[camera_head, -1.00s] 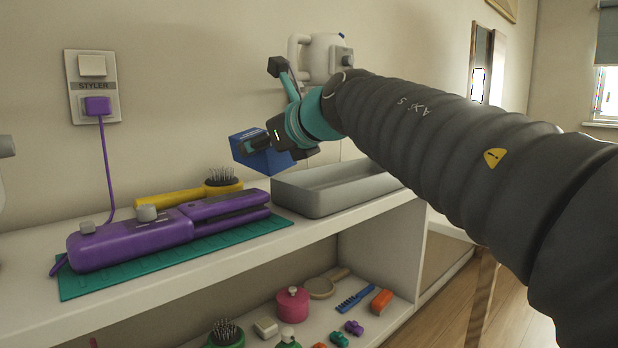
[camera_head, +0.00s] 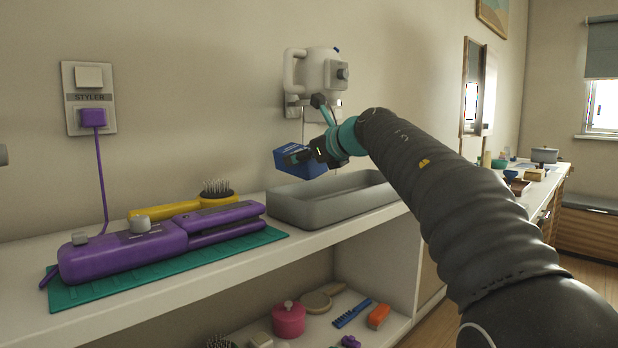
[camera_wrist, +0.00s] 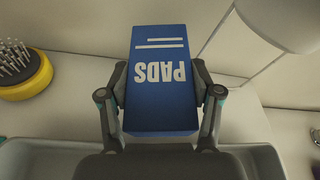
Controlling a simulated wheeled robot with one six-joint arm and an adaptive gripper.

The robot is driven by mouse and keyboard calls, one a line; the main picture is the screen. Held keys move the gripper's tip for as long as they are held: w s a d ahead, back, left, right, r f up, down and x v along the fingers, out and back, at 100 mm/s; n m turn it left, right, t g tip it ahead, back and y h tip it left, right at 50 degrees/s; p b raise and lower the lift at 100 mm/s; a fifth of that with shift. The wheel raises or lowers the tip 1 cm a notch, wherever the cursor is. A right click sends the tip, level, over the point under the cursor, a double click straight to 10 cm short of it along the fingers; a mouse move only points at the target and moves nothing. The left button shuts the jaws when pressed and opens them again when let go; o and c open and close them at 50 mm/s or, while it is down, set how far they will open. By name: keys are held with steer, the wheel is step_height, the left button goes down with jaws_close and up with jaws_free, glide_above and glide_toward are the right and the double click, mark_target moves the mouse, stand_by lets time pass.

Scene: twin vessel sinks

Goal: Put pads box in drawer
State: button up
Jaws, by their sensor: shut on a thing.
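The pads box (camera_head: 298,160) is blue. In the wrist view the box (camera_wrist: 160,80) shows white "PADS" lettering, upside down, between the two fingers. My gripper (camera_head: 312,158) is shut on the box and holds it in the air, above and behind the grey open tray (camera_head: 300,207) on the counter. The wrist view shows my gripper (camera_wrist: 160,98) with a finger on each side of the box. A wooden drawer front (camera_head: 545,215) shows partly at the far right cabinet; I cannot tell whether it is open.
A purple hair straightener (camera_head: 160,240) lies on a teal mat (camera_head: 90,290), with a yellow hairbrush (camera_head: 180,205) behind it. A white wall-mounted appliance (camera_head: 312,70) hangs above. The shelf below holds a pink pot (camera_head: 288,320), a blue comb (camera_head: 352,312) and an orange block (camera_head: 379,316).

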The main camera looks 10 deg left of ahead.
mark_target(305, 171)
steer(key=shift+w+d+f+b, duration=0.1)
steer(key=shift+w+f+b, duration=0.15)
steer(key=shift+f, duration=0.45)
steer(key=shift+w+d+f+b, duration=0.1)
steer(key=shift+w+f+b, duration=0.1)
steer(key=shift+f, duration=0.5)
steer(key=shift+w+f+b, duration=0.1)
steer(key=shift+f+b, duration=0.2)
steer(key=shift+f, duration=0.4)
steer(key=shift+w+r+m+p, duration=0.3)
steer(key=shift+r+p, duration=0.1)
steer(key=shift+p, duration=0.3)
steer(key=shift+w+d+m+g+p, duration=0.25)
steer(key=shift+w+m+g+p, duration=0.2)
steer(key=shift+m+g+p, duration=0.45)
steer(key=shift+f+b, duration=0.45)
steer(key=shift+f, duration=0.45)
steer(key=shift+f, duration=0.1)
steer(key=o, duration=1.2)
steer(key=shift+c, duration=0.2)
